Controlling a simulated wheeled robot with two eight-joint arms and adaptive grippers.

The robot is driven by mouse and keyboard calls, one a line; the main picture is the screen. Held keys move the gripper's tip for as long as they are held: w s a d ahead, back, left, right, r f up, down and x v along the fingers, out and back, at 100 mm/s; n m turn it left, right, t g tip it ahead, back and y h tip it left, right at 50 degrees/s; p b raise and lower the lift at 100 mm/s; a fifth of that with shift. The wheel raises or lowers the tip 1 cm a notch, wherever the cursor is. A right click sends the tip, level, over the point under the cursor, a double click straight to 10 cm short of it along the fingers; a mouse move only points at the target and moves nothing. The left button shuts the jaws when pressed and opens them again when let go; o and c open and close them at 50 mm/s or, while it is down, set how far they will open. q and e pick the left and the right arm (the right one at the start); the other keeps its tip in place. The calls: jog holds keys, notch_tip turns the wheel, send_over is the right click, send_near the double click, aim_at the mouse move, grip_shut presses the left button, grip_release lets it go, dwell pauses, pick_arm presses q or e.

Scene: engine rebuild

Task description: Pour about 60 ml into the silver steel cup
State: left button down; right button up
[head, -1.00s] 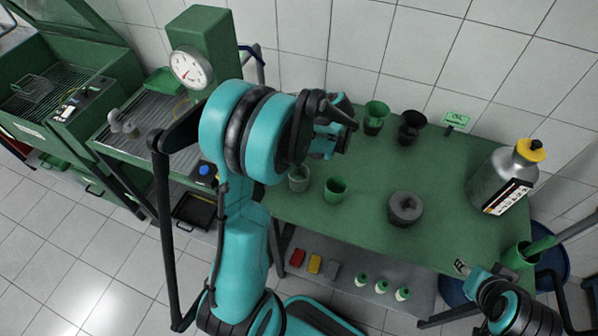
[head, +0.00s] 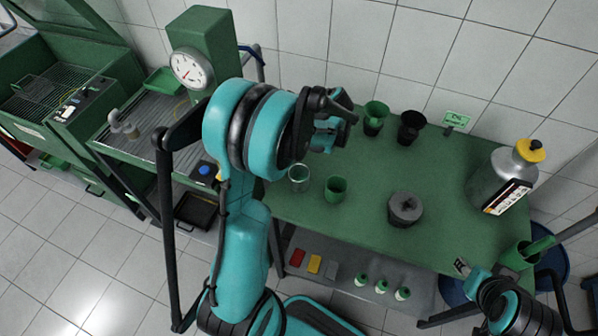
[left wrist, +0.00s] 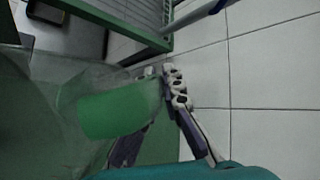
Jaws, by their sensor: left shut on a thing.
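My left gripper (head: 326,134) is above the back left part of the green workbench, partly hidden by my arm. In the left wrist view its fingers (left wrist: 165,100) are shut on a clear, see-through vessel (left wrist: 68,80) with a green area in it. I cannot tell whether the green is liquid or background. The vessel is hidden in the head view. A small pale-rimmed cup (head: 299,179) stands near the bench's left edge; whether it is steel or glass is unclear. My right gripper (head: 463,267) is low at the bench's front right edge; its jaw opening is too small to judge.
On the bench (head: 365,240) stand a green cup (head: 336,189), a grey lidded pot (head: 405,209), a green funnel-like cup (head: 375,113), a black cup (head: 411,127) and a large yellow-capped container (head: 502,180). A dial scale (head: 190,68) is at left. The bench front middle is clear.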

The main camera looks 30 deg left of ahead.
pick_arm(q)
jog(key=f, duration=0.1)
jog(key=f+g+h, duration=0.1)
jog(key=shift+w+a+f+b, duration=0.25)
jog(key=shift+w+f+b, duration=0.05)
jog(key=w+a+f+m+g+h, duration=0.2)
jog(key=w+a+f+g+h, duration=0.1)
jog(key=f, duration=0.5)
jog(key=shift+w+f+m+g+h, duration=0.3)
jog(key=shift+w+g+h, duration=0.3)
jog(key=shift+g+h, duration=0.9)
jog(key=shift+g+y, duration=0.3)
